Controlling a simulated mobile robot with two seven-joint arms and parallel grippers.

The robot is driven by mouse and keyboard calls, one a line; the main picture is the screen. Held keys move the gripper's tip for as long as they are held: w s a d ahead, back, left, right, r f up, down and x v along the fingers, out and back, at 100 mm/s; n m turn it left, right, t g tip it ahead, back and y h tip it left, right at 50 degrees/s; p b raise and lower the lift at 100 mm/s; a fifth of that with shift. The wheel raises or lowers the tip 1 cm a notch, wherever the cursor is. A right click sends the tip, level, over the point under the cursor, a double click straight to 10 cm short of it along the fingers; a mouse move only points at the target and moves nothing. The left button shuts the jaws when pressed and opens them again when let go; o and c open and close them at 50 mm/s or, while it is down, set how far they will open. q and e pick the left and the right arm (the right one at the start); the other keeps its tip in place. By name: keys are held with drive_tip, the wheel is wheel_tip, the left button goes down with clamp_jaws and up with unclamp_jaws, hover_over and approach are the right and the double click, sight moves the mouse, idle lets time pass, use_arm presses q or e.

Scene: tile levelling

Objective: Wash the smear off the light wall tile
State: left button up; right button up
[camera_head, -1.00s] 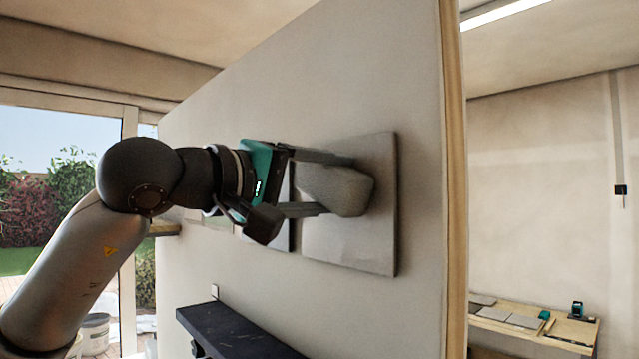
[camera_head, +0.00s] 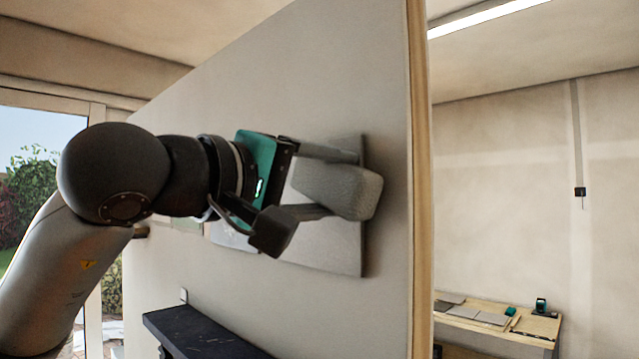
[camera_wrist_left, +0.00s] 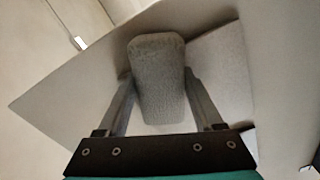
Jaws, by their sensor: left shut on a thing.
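The light wall tile (camera_head: 325,248) is mounted on the grey wall panel, partly hidden behind my left gripper. My left gripper (camera_head: 338,185) is shut on a grey block-shaped sponge (camera_head: 345,192), held in front of the tile and overlapping its right edge in the head view. The wrist view shows the sponge (camera_wrist_left: 157,82) between both fingers, with a pale tile surface (camera_wrist_left: 222,75) to its right. I cannot tell whether the sponge touches the tile. I cannot make out a smear; it may be hidden. My right gripper is not in view.
Another tile (camera_head: 228,237) shows partly behind the gripper, left of the light one. A dark shelf (camera_head: 205,335) stands below. The panel ends at a wooden edge (camera_head: 420,190) on the right. A workbench (camera_head: 500,325) with tiles stands far behind.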

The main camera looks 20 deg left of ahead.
use_arm(q)
drive_tip(key=shift+s+a+f, duration=0.1)
drive_tip(key=shift+s+a, duration=0.05)
drive_tip(key=shift+s, duration=0.25)
drive_tip(key=shift+b+v, duration=0.85)
drive_tip(key=shift+v, duration=1.65)
drive_tip(key=v, duration=0.3)
drive_tip(key=shift+b, duration=0.35)
